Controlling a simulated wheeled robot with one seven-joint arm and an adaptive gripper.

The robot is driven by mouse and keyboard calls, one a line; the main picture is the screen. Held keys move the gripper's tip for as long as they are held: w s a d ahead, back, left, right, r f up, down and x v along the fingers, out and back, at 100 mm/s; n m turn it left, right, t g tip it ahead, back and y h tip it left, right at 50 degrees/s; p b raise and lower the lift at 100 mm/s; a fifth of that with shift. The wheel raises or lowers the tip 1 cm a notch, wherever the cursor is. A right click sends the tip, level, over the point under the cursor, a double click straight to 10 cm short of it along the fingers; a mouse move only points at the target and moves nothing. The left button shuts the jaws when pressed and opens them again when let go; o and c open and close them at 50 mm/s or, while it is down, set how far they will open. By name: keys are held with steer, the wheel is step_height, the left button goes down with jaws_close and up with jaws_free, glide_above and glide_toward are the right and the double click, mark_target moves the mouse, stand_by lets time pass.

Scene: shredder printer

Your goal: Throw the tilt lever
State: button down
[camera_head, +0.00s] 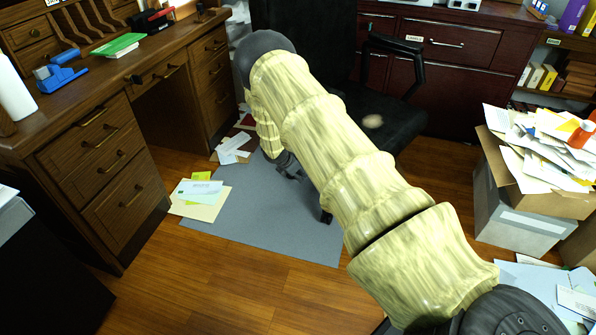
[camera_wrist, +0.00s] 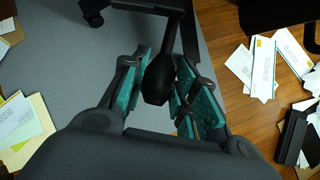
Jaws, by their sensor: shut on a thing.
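The black tilt lever (camera_wrist: 157,82) shows in the wrist view as a dark paddle-shaped end on a thin stem. My gripper (camera_wrist: 168,74) is shut on it, with teal finger pads on both sides. In the head view my gripper (camera_head: 290,166) is low beside the black office chair (camera_head: 385,125), under the seat's left side. The lever is hidden there by my arm and the chair. Part of the chair's base (camera_wrist: 95,12) shows at the top of the wrist view.
A grey mat (camera_head: 240,215) lies under the chair. Loose papers (camera_head: 200,195) are on the floor at left. A wooden desk (camera_head: 110,165) stands left, and a box of papers (camera_head: 530,195) stands right. Bare wood floor is in front of the mat.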

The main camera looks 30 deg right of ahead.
steer(key=shift+f+h+b, duration=0.7)
steer(key=shift+f+b, duration=0.1)
steer(key=shift+f, duration=0.9)
steer(key=c, duration=1.1)
jaws_free()
steer(key=shift+f, duration=0.15)
steer(key=v, duration=1.2)
steer(key=shift+s, duration=0.15)
